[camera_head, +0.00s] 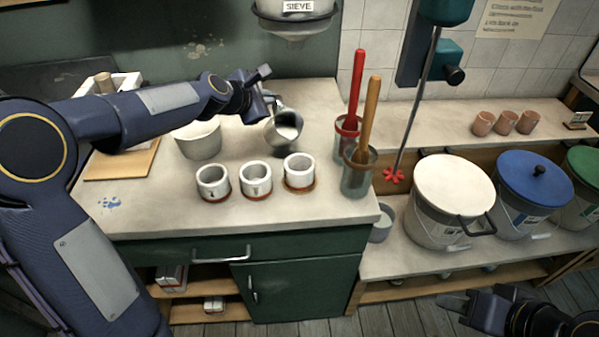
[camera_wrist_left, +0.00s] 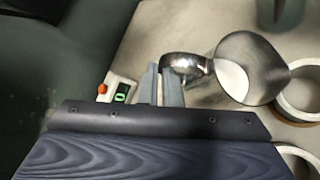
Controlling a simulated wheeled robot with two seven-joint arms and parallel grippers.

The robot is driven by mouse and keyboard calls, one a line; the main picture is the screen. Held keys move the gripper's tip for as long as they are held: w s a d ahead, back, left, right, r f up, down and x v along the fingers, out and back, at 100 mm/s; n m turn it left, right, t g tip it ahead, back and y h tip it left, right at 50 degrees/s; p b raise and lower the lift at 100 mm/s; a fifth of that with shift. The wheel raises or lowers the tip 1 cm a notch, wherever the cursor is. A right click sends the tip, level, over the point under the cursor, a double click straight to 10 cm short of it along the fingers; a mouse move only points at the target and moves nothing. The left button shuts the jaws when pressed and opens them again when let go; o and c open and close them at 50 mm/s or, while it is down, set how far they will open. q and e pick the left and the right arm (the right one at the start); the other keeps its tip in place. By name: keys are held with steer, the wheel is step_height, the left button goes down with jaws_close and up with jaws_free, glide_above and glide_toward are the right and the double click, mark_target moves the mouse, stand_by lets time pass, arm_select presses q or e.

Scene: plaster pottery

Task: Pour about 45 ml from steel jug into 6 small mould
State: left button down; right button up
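The steel jug (camera_head: 283,131) hangs in my left gripper (camera_head: 266,98) above the worktop, behind the row of moulds. My left fingers (camera_wrist_left: 161,86) are closed on the jug's handle. The jug (camera_wrist_left: 250,68) looks tilted, and white liquid shows inside it; no stream is visible. Three small white moulds stand in a row on brownish bases: left (camera_head: 213,183), middle (camera_head: 256,179) and right (camera_head: 299,172). Parts of two round moulds show at the right of the left wrist view (camera_wrist_left: 301,92). My right gripper (camera_head: 462,303) is low at the right, away from the worktop; its finger gap is unclear.
A white tub (camera_head: 198,139) stands left of the jug. Two containers with a red-handled (camera_head: 357,85) and a wooden-handled tool (camera_head: 369,120) stand right of the moulds. A device with a green display (camera_wrist_left: 122,92) shows in the wrist view. Lidded buckets (camera_head: 452,188) stand at the right.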

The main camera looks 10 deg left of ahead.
arm_select(q)
steer(key=shift+s+d+r+m+t+b, duration=0.4)
steer(key=shift+s+r+m+t+b, duration=0.2)
steer(key=shift+r, duration=0.2)
steer(key=shift+s+d+r+t+y, duration=0.25)
steer(key=shift+r+t+y, duration=0.05)
steer(key=shift+r+t, duration=0.25)
steer(key=shift+s+d+r+m+t+b, duration=0.35)
steer(key=shift+s+r+m+t, duration=0.15)
steer(key=shift+m, duration=0.1)
steer(key=shift+r, duration=0.1)
steer(key=shift+s+d+r+m+t, duration=0.45)
steer(key=shift+s+m+t, duration=0.1)
steer(key=shift+t, duration=0.1)
steer(key=shift+s+d+r+t, duration=0.15)
steer(key=shift+s+d+t, duration=0.05)
steer(key=shift+s+t, duration=0.2)
stand_by(0.9)
steer(key=shift+s+r+m+b, duration=0.1)
steer(key=shift+r+m+b, duration=0.05)
steer(key=shift+m+b, duration=0.2)
stand_by(0.6)
